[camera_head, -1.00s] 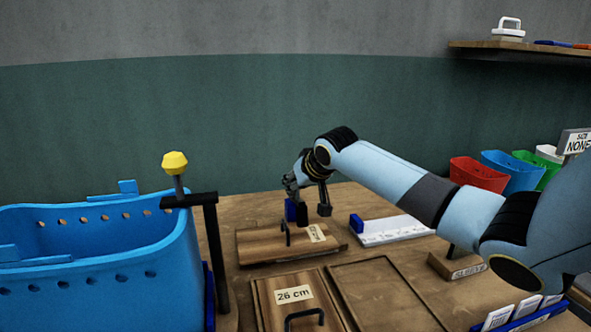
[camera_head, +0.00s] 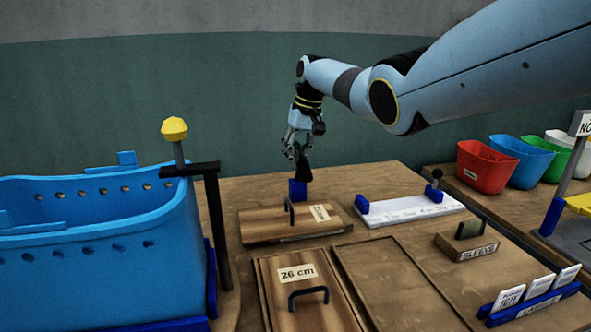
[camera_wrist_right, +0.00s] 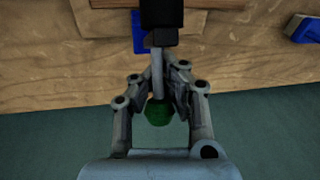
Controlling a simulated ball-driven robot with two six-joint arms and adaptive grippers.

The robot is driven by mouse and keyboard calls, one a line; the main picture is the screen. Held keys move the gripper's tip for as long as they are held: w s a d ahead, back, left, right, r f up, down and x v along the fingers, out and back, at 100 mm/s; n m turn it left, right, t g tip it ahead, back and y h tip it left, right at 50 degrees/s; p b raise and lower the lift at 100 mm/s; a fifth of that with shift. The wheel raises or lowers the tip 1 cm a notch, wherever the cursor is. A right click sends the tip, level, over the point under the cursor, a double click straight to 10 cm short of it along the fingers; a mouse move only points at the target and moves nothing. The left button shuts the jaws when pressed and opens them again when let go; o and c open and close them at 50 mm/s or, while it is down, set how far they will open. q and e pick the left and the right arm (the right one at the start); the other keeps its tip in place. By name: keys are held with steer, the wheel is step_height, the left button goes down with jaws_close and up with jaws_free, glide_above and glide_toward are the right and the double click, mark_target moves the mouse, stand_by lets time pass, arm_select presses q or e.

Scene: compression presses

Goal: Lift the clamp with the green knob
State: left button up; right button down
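The clamp with the green knob hangs from my right gripper (camera_head: 296,145). In the head view only its black lower part (camera_head: 304,174) shows clearly, above a small blue holder (camera_head: 298,190). In the right wrist view the green knob (camera_wrist_right: 158,112) lies between the two fingers, with the metal rod (camera_wrist_right: 157,72) running to the black clamp body (camera_wrist_right: 161,14). My right gripper (camera_wrist_right: 162,85) is closed around the rod near the knob. My left gripper is not in view.
A clamp with a yellow knob (camera_head: 174,129) stands at the blue basket (camera_head: 95,215) on the left. Wooden lids with handles, one marked 26 cm (camera_head: 268,272), lie below the gripper. A white plate (camera_head: 408,209) lies right of it. Red (camera_head: 485,168), blue and green bins stand further right.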

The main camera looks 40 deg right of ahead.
steer(key=shift+w+d+r+b, duration=0.35)
steer(key=shift+d+b, duration=0.1)
steer(key=shift+b, duration=0.2)
steer(key=shift+r, duration=0.15)
steer(key=c, duration=1.4)
jaws_free()
steer(key=shift+s+d, duration=0.1)
steer(key=shift+f, duration=0.25)
steer(key=shift+a+r, duration=0.1)
steer(key=shift+a, duration=0.1)
steer(key=v, duration=1.2)
steer(key=shift+d, duration=0.2)
